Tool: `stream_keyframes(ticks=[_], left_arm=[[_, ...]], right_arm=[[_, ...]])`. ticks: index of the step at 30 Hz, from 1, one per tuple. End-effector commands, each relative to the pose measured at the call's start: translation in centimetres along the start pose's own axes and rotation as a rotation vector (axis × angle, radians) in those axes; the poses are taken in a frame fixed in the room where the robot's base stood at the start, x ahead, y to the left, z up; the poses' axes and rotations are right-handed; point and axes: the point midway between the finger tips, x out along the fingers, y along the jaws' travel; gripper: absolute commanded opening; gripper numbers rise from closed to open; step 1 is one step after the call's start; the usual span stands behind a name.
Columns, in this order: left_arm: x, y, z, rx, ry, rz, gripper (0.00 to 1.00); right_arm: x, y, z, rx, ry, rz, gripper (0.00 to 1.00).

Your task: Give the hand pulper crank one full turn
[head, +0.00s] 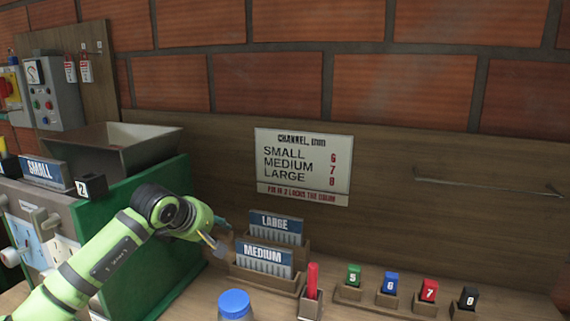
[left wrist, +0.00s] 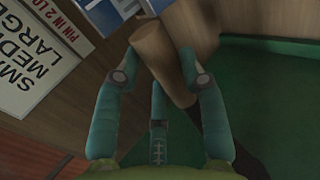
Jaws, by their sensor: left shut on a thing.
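The hand pulper is a green-sided box (head: 165,237) with a grey metal hopper (head: 125,148) on top, at the left of the head view. Its crank handle shows in the left wrist view as a brown wooden cylinder (left wrist: 156,42). My left gripper (left wrist: 164,66) is shut on this handle, with one teal finger on each side of it. In the head view my left gripper (head: 217,234) is beside the green side of the pulper, and my arm partly hides it. The rest of the crank is mostly hidden. My right gripper is not in view.
The LARGE plate (head: 276,226) and MEDIUM plate (head: 265,260) stand in wooden holders just right of my gripper. A red-handled tool (head: 312,279), a blue-capped container (head: 235,305) and several numbered blocks (head: 390,283) stand on the bench. A channel sign (head: 302,165) hangs behind.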

Motion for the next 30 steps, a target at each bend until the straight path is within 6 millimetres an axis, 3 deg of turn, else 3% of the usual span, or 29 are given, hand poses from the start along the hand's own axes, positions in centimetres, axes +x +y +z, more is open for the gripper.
stream_keyframes(ticks=[8,19,30], left_arm=[[0.4,-0.4,0.1,0.003,0.000,-0.006,0.13],[-2.8,2.5,0.1,0.001,0.000,-0.002,0.13],[-3.2,2.7,0.0,0.000,0.002,-0.002,0.13]], right_arm=[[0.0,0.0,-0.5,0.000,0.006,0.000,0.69],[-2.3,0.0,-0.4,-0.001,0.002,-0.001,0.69],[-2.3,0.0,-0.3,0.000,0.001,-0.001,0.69]])
